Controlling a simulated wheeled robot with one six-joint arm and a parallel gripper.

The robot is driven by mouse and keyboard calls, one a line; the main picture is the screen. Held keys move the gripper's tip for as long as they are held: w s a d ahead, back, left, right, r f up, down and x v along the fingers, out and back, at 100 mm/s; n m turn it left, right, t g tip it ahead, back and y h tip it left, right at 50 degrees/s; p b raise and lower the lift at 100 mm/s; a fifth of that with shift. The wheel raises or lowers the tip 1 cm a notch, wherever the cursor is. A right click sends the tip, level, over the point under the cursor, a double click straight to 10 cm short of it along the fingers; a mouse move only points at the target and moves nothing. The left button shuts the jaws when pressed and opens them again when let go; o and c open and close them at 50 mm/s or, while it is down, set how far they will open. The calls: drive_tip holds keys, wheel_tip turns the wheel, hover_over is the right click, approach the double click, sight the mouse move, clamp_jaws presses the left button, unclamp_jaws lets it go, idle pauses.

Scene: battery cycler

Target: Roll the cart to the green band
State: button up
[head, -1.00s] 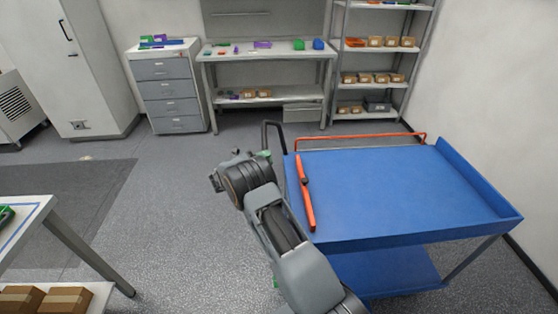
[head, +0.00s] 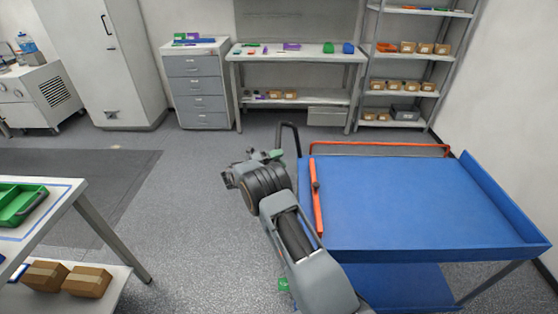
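The blue cart (head: 420,205) stands at the right, its flat top empty except for an orange bar (head: 316,198) along its left side. An orange rail (head: 380,149) runs along its far edge, and a dark hoop (head: 290,132) stands at its far left corner. My arm reaches along the cart's left side. My gripper (head: 262,158) is close to the hoop; its fingers are mostly hidden by the wrist, so I cannot tell whether it grips anything. No green band is clearly visible; a small green patch (head: 284,284) shows low beside my arm.
A white table (head: 60,212) with a green tray (head: 20,205) and boxes below stands at the left. Drawers (head: 197,90), a workbench (head: 300,60) and a shelf (head: 410,65) line the back. A dark floor mat (head: 80,185) and open grey floor lie between.

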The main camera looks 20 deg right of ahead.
drive_tip(key=shift+o, duration=0.5)
drive_tip(key=shift+a, duration=0.15)
drive_tip(key=a+f+b, duration=0.2)
drive_tip(key=a+b, duration=0.1)
drive_tip(key=a, duration=1)
drive_tip(key=shift+s+a+f, duration=0.15)
drive_tip(key=shift+a+f, duration=0.1)
drive_tip(key=shift+a, duration=0.1)
